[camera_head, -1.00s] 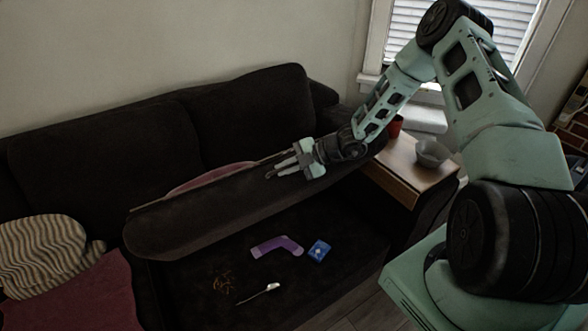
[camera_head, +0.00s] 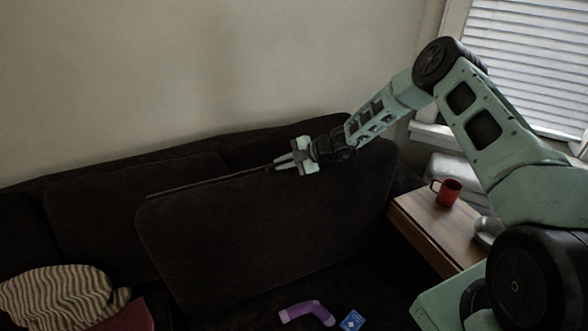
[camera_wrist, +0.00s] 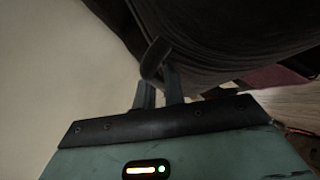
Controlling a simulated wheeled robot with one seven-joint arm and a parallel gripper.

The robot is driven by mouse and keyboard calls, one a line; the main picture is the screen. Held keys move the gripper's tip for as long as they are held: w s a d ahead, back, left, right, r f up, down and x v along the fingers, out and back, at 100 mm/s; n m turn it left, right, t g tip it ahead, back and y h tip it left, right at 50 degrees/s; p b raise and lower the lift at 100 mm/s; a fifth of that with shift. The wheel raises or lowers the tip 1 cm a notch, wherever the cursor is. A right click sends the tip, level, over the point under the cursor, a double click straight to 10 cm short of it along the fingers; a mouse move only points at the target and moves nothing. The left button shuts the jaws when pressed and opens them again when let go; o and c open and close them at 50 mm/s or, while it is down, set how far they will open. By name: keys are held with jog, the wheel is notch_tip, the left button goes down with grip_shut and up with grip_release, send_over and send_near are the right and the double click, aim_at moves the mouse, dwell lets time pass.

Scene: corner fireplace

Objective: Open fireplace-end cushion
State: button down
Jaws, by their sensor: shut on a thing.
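The dark sofa seat cushion (camera_head: 262,228) at the fireplace end is tilted up on edge, its dark face towards the camera and its top edge against or near the sofa back. My gripper (camera_head: 276,163) is shut on its top edge near the middle. In the wrist view my gripper's fingers (camera_wrist: 160,75) reach to the dark ribbed cushion (camera_wrist: 225,40). The cushion's far face is hidden in the head view.
A purple angled object (camera_head: 306,311) and a blue packet (camera_head: 352,320) lie in the uncovered seat space. A striped pillow (camera_head: 62,297) sits at left. A wooden side table (camera_head: 425,228) at right holds a red mug (camera_head: 447,192) and a partly hidden bowl (camera_head: 489,231).

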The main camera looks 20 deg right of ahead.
jog(key=shift+w+d+f, duration=0.1)
jog(key=shift+w, duration=1.05)
jog(key=c, duration=1.5)
grip_release()
jog(key=shift+s, duration=0.1)
jog(key=shift+f, duration=0.1)
jog(key=shift+s+d, duration=0.15)
jog(key=shift+d, duration=0.05)
jog(key=b+v, duration=0.3)
jog(key=v, duration=1.4)
jog(key=shift+r, duration=0.35)
jog(key=shift+a, duration=0.1)
